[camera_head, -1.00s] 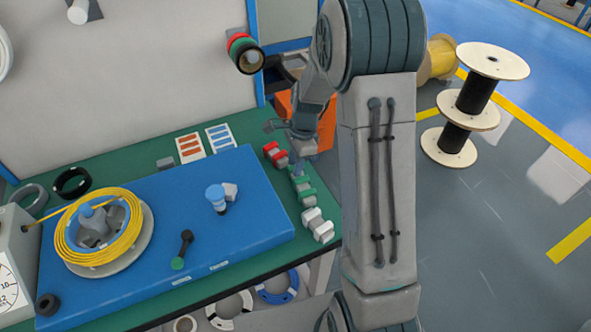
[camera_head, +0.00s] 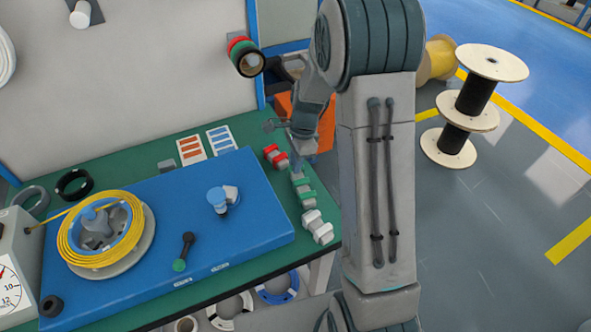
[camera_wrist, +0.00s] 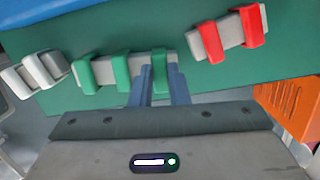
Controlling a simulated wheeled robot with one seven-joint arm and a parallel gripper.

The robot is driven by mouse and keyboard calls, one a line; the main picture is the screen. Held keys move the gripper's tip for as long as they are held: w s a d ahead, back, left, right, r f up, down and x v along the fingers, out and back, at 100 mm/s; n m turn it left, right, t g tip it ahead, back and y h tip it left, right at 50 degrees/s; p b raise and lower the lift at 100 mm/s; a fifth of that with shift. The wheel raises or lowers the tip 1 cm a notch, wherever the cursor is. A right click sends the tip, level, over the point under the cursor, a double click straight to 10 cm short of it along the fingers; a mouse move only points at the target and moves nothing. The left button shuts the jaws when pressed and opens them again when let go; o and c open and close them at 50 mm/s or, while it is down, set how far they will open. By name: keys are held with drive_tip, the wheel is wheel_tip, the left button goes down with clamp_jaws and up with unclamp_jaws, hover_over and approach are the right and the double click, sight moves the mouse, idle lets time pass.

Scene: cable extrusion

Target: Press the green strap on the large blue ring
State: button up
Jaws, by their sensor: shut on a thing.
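Several green straps sit on a grey bar at the right end of the green table; the nearer ones (camera_head: 306,197) show in the head view. In the wrist view, two stand free (camera_wrist: 121,73) and one end strap (camera_wrist: 160,66) is between my fingers. My gripper (camera_wrist: 162,82) is shut on that end strap, which is at the bar. In the head view my gripper (camera_head: 297,176) hides part of the row. A blue ring (camera_head: 74,236) lies flat on the blue board at left, with a yellow cable coil around it. Another blue ring (camera_head: 278,288) hangs below the table.
Red straps (camera_wrist: 254,26) and white straps (camera_wrist: 50,66) flank the green row closely. An orange bin (camera_wrist: 288,103) stands beside the table.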

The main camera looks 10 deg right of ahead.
wheel_tip(320, 180, up, 7)
drive_tip(key=p, duration=0.5)
idle(0.4)
